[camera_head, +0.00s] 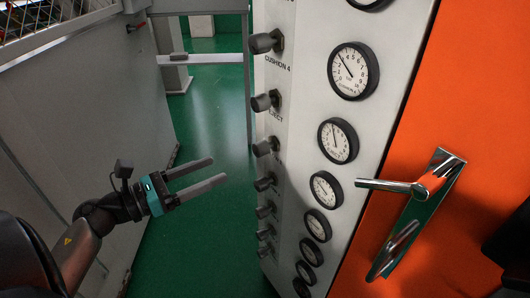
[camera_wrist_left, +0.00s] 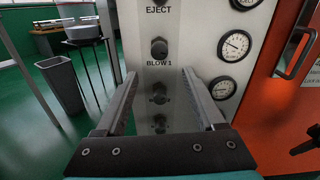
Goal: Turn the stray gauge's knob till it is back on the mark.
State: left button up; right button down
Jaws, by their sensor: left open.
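A pale panel (camera_head: 300,100) carries a column of dark knobs with round, black-rimmed gauges to their right. The top knob in the head view (camera_head: 264,42) is labelled CUSHION 4 and the one below (camera_head: 264,102) EJECT. A large gauge (camera_head: 353,71) has its needle up and left; the gauge below (camera_head: 338,140) has its needle nearly upright. Which gauge is off its mark I cannot tell. My left gripper (camera_head: 219,169) is open and empty, left of the knobs and apart from them. In the left wrist view a knob (camera_wrist_left: 159,48) sits above the BLOW 1 label, beyond the fingertips.
An orange door (camera_head: 470,110) with a metal lever handle (camera_head: 395,187) stands right of the panel and sticks out. A grey cabinet wall (camera_head: 80,110) is at the left. Green floor (camera_head: 215,110) lies open between. A grey bin (camera_wrist_left: 60,82) stands behind.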

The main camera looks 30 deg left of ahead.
aim_at(255, 152)
pick_arm(q)
jog(key=x, duration=1.2)
jog(key=shift+b, duration=0.4)
jog(key=shift+w+d, duration=0.1)
jog(key=shift+w, duration=0.3)
pick_arm(e)
jog(key=shift+w+a+r, duration=0.1)
jog(key=shift+w+r, duration=0.55)
jog(key=shift+r, duration=0.35)
jog(key=shift+s, duration=0.1)
pick_arm(q)
grip_shut()
pick_arm(e)
jog(key=shift+f, duration=0.1)
